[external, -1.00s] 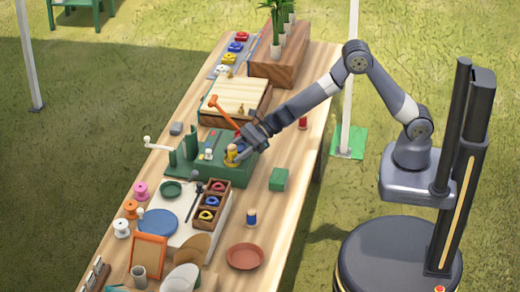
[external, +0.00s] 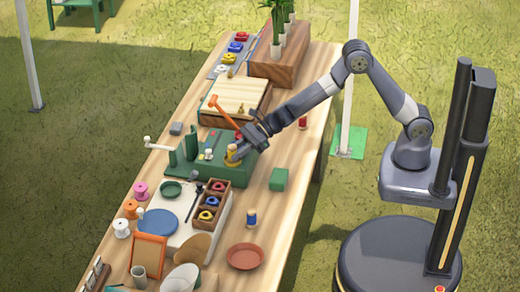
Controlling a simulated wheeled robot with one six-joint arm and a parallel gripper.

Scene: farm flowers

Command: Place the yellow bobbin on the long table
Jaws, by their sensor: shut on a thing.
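The yellow bobbin (external: 232,153) is on the right part of the green winding machine (external: 205,168). My gripper (external: 240,151) reaches down from the upper right and is shut on the bobbin. The picture is too small to show whether the bobbin touches the machine or is held just above it. The long table (external: 262,205) runs from the lower left to the upper right under all of this.
A green block (external: 278,179), a blue bobbin (external: 251,217) and a brown dish (external: 245,256) stand on the table's right side. A red bobbin (external: 303,122) stands near the right edge. A wooden box (external: 235,102) is behind the machine. Bare wood shows between these.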

